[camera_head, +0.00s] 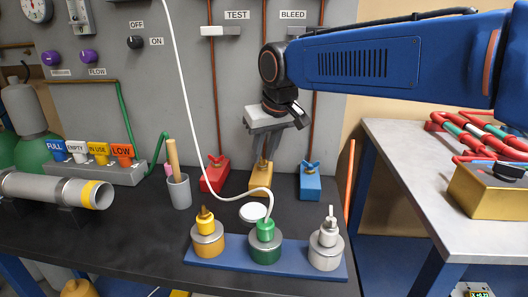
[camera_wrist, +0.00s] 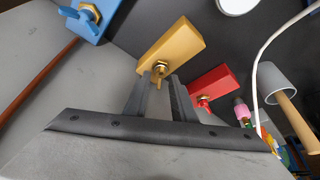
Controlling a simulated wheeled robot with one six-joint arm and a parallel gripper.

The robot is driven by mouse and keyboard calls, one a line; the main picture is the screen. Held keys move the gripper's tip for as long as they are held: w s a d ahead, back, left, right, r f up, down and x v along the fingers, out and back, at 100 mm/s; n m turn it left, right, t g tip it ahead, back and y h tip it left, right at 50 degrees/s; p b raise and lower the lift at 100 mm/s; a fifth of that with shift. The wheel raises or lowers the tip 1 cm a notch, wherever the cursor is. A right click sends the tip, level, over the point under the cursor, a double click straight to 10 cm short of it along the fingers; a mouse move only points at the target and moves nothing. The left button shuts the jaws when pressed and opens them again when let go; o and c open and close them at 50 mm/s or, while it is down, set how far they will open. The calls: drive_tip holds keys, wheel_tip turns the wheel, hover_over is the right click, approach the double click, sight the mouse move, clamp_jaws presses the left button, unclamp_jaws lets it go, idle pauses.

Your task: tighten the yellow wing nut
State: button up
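The yellow wing nut (camera_wrist: 159,73) sits on a brass hex fitting at the end of the yellow block (camera_wrist: 172,45). In the head view the yellow block (camera_head: 262,180) stands at the foot of the back panel, between the red and blue blocks. My gripper (camera_head: 263,157) points down at it and partly hides the wing nut. In the wrist view the two dark fingers of my gripper (camera_wrist: 161,80) stand apart, one on each side of the wing nut, with a gap between them. Contact with the nut cannot be made out.
A red block with a red wing nut (camera_head: 215,174) and a blue block with a blue wing nut (camera_head: 310,182) flank the yellow one closely. A white hose (camera_head: 187,80) hangs in front, down to the green-topped cylinder (camera_head: 265,243). A grey cup (camera_head: 179,191) stands left.

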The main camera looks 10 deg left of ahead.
clamp_jaws()
drive_tip(key=shift+m, duration=0.4)
drive_tip(key=m, duration=0.1)
drive_tip(key=m+h, duration=0.1)
drive_tip(key=shift+s+a+f+m+t, duration=0.1)
drive_tip(key=shift+a+m+t, duration=0.05)
drive_tip(key=shift+m+t, duration=0.2)
drive_tip(key=m+h, duration=0.1)
drive_tip(key=m, duration=0.1)
drive_tip(key=m+h, duration=0.1)
drive_tip(key=m, duration=0.1)
drive_tip(key=shift+a+m, duration=0.2)
drive_tip(key=shift+m, duration=0.15)
drive_tip(key=m+h, duration=0.1)
drive_tip(key=m, duration=0.4)
drive_tip(key=shift+a+h, duration=0.2)
drive_tip(key=shift+h, duration=0.2)
drive_tip(key=m, duration=0.1)
drive_tip(key=m+g+h, duration=0.1)
drive_tip(key=m, duration=0.3)
drive_tip(key=shift+w+a+g+h, duration=0.1)
drive_tip(key=shift+w+g+h, duration=0.15)
drive_tip(key=shift+g+h, duration=0.1)
drive_tip(key=shift+m, duration=0.3)
